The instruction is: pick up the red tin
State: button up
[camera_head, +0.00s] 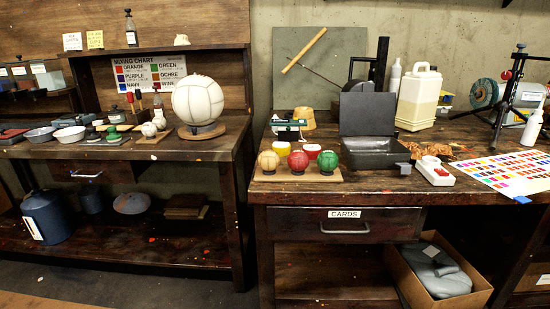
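A small red container (312,151), which looks like the red tin, stands on the right workbench (400,183). It is just behind a row of three small balls, and its lower part is partly hidden. A yellow container (281,148) stands to its left. The red ball (298,160) is in front of it, between a tan ball (268,161) and a green ball (328,160) on a wooden board (265,177). My gripper is not in view.
A dark open metal box (375,152) stands right of the balls. Behind are a green-and-white device (288,129) and a tan cup (305,117). A white jug (419,97) and colour sheet (510,172) are farther right. The bench front edge is narrow.

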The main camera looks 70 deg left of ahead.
aim_at(313, 150)
jog(key=u, duration=2.75)
